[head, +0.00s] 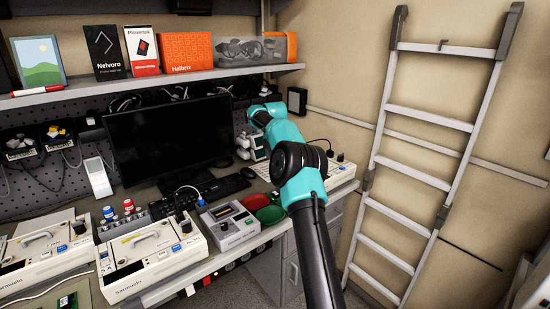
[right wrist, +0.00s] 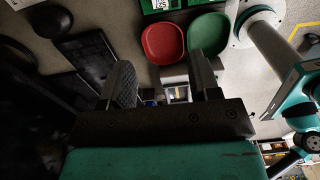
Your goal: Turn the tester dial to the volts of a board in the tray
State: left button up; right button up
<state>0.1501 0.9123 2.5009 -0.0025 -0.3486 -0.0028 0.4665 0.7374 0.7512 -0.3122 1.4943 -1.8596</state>
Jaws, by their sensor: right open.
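My right arm crosses the right of the head view, but its gripper is hidden there. In the right wrist view my right gripper (right wrist: 163,85) is open, its two fingers apart with nothing held. A small device with a light panel (right wrist: 179,94) shows beyond and between the fingers, partly hidden. A grey box-shaped device (head: 229,226), possibly the tester, stands on the bench; I cannot make out its dial or setting. My left gripper is not in view.
A red dish (head: 254,202) and a green dish (head: 271,214) sit right of the grey device. A monitor (head: 165,140) and keyboard (head: 212,192) stand behind. A ladder (head: 428,125) leans at the right.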

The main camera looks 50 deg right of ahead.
jog(key=shift+c, duration=0.3)
jog(key=shift+a, duration=0.15)
jog(key=shift+c, duration=0.8)
jog(key=shift+w+a, duration=0.15)
jog(key=shift+a, duration=0.2)
jog(key=shift+c, duration=0.2)
jog(key=s+a+f+n, duration=0.1)
jog(key=a+n, duration=0.4)
jog(key=a, duration=0.4)
jog(key=s+a+f+n, duration=0.2)
jog(key=a+n, duration=0.3)
jog(key=a, duration=0.5)
jog(key=s+a+f+n, duration=0.1)
jog(key=a+f+n, duration=0.1)
jog(key=a+n, duration=0.4)
jog(key=shift+s+a, duration=0.2)
jog(key=shift+a, duration=1.75)
jog(key=shift+f, duration=0.1)
